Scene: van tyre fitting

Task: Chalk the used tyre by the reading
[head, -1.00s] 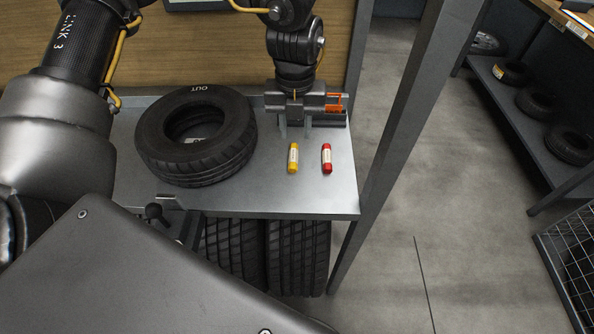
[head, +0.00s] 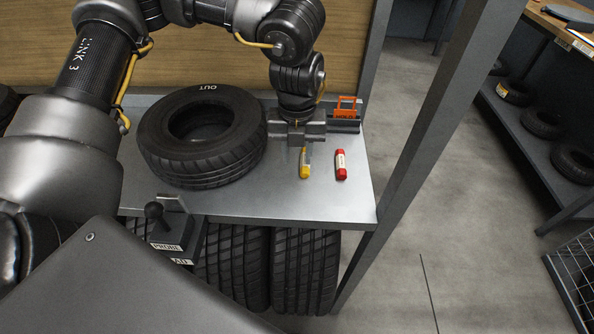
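The used tyre (head: 200,165) lies flat on the grey bench shelf (head: 250,205), with the word OUT in white on its upper sidewall. A yellow chalk stick (head: 305,170) lies to the right of the tyre. My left gripper (head: 300,147) points down over the far end of the yellow chalk. Its fingers overlap that end in the view, so I cannot tell whether they are shut on it. My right gripper is out of view.
A black holder with a label reading PROBE (head: 165,245) is at the bench's front left. An orange-topped item (head: 345,112) stands behind the red chalk. Treaded tyres (head: 305,270) stand below the bench. A grey post (head: 415,130) rises at the right.

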